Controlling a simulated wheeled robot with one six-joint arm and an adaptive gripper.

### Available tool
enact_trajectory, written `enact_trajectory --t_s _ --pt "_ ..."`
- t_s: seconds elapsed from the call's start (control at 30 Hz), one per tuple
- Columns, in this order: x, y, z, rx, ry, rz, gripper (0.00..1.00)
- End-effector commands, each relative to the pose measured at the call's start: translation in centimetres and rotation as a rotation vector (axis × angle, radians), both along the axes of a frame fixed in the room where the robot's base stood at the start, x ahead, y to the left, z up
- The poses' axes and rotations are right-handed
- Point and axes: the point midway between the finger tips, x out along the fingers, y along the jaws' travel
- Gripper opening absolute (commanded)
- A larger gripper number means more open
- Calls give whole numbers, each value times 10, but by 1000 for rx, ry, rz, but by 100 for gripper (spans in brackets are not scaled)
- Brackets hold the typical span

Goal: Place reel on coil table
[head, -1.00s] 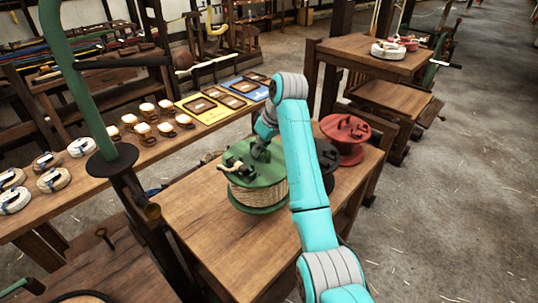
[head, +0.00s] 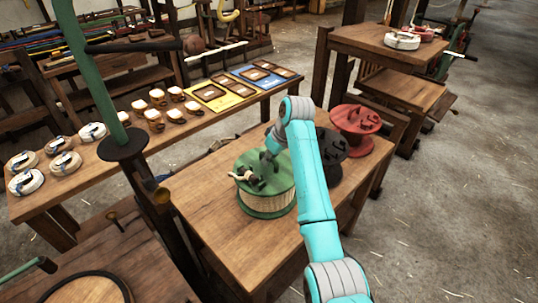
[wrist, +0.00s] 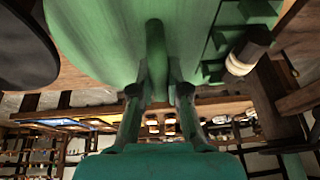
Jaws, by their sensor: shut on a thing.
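The green reel (head: 262,203), wound with pale rope, stands upright on a wooden table (head: 205,205). My gripper (head: 268,158) is over its top. In the wrist view my gripper (wrist: 158,92) has its two fingers on either side of a green handle (wrist: 156,50) on the reel's upper flange (wrist: 100,40), shut on it. I cannot tell whether the reel's base is slightly off the table. A long wooden table (head: 200,133) at the left bears several rope coils (head: 62,163), and a smaller wooden table (head: 375,50) at the back right also holds coils (head: 402,40).
A black reel (head: 335,165) and a red reel (head: 355,125) stand close on the right of the green one. A green post (head: 90,80) with a dark disc rises at the left. Cups (head: 158,97) and framed trays (head: 215,96) occupy the long table. Open floor lies at the right.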

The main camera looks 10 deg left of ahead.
Motion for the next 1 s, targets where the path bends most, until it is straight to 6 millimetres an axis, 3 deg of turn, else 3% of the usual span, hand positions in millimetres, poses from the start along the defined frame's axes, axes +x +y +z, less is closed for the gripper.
enact_trajectory --t_s 0.03,0.07,0.1,0.17,0.57,1.0 --pt "0 1 1 1 -1 1 0" --pt "-1 0 -2 -2 4 1 20" --pt "-1 0 -2 -1 5 1 30" --pt "-1 0 -2 -2 4 1 40" --pt "-1 -2 6 -1 1 0 40" --pt "-16 -29 80 0 -1 0 40"
